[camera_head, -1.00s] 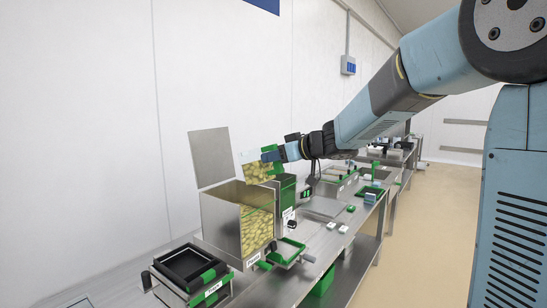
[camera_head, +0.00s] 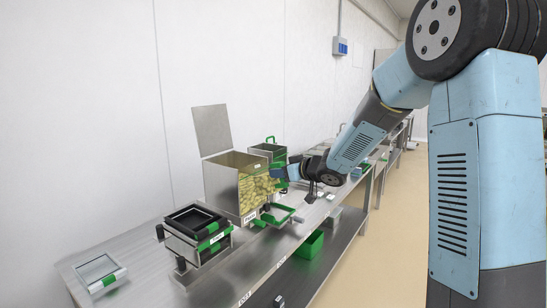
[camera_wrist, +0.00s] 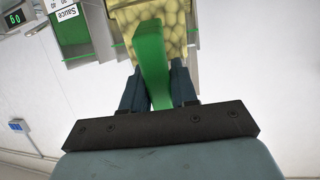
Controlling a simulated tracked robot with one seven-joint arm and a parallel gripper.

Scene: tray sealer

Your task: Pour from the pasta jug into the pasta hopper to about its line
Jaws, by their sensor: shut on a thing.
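The pasta hopper (camera_head: 222,187) is a steel box with its lid (camera_head: 212,130) raised. Pasta shows through its clear front; I cannot make out the level against a line. My gripper (camera_head: 288,173) is beside the hopper's right side in the head view. In the wrist view my gripper (camera_wrist: 160,95) is shut on the green handle (camera_wrist: 152,55) of the pasta jug (camera_wrist: 125,17). Pasta shows beyond the handle there. The jug is mostly hidden in the head view, and its tilt and remaining contents are unclear.
A green sauce container (camera_head: 268,149) stands behind the hopper; its "Sauce" label (camera_wrist: 62,7) shows in the wrist view. Black trays on a stand (camera_head: 197,220) are at the front left. A tray with a green clip (camera_head: 101,273) lies further left. A green bin (camera_head: 308,245) is below the bench.

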